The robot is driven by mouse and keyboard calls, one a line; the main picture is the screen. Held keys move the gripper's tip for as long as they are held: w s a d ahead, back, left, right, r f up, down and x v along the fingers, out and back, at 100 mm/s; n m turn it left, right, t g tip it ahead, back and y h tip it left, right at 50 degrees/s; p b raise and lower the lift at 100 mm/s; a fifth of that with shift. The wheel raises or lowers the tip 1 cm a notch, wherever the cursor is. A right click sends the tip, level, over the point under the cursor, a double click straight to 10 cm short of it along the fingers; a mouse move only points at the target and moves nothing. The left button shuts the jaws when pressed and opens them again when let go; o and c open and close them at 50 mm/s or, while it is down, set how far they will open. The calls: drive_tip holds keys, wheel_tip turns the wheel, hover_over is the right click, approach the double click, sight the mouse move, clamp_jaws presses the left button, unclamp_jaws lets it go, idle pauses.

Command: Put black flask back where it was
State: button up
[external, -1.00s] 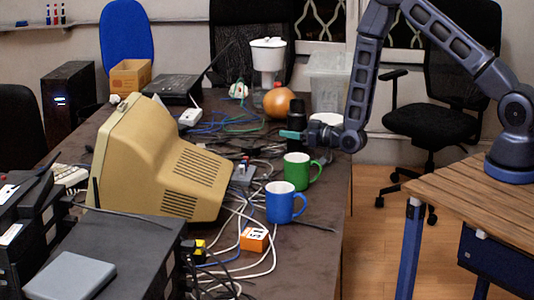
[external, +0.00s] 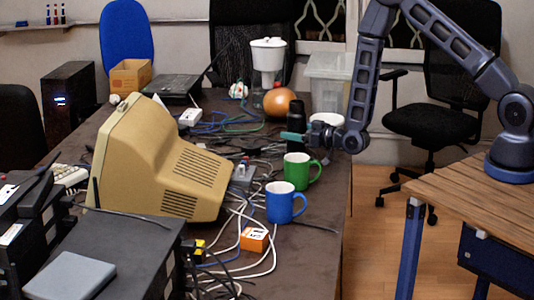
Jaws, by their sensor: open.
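The black flask (external: 295,117) stands upright on the dark table (external: 326,232), behind the green mug (external: 297,178) and left of a white bowl (external: 325,119). My gripper (external: 292,136), with teal fingertips, reaches in from the right at the flask's lower part, in front of it in this view. The jaws are open. I cannot tell from this angle whether the fingers touch the flask. The flask's lower end is partly hidden by the gripper and the clutter.
A blue mug (external: 284,203) stands in front of the green mug. An orange round object (external: 278,102) and a white water filter jug (external: 267,60) are behind the flask. Cables (external: 238,215) run over the table. A beige monitor (external: 155,160) fills the left side.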

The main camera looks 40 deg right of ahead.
drive_tip(key=v, duration=1.1)
drive_tip(key=w+d+r+g+h, duration=0.1)
drive_tip(key=w+d+r+h, duration=0.1)
drive_tip(key=d+r, duration=0.35)
drive_tip(key=w+d+r+g+h, duration=0.1)
drive_tip(key=w+d+r+g, duration=0.15)
drive_tip(key=r, duration=0.55)
drive_tip(key=s+d+r+m+g+h, duration=0.2)
drive_tip(key=s+d+r+h, duration=0.15)
drive_tip(key=d+r, duration=0.7)
drive_tip(key=s+d+r+m+g, duration=0.1)
drive_tip(key=s+d+r, duration=0.3)
drive_tip(key=s, duration=0.6)
drive_tip(key=s+d+r+m+g+h, duration=0.1)
drive_tip(key=s+d+r, duration=0.3)
drive_tip(key=s, duration=0.6)
drive_tip(key=s+d+r+m+g+h, duration=0.1)
drive_tip(key=s+d+r+m+g, duration=0.1)
drive_tip(key=s, duration=0.9)
drive_tip(key=d+r+g, duration=0.1)
drive_tip(key=d+r, duration=0.1)
drive_tip(key=d, duration=0.1)
drive_tip(key=shift+d+r, duration=0.15)
drive_tip(key=shift+r, duration=0.05)
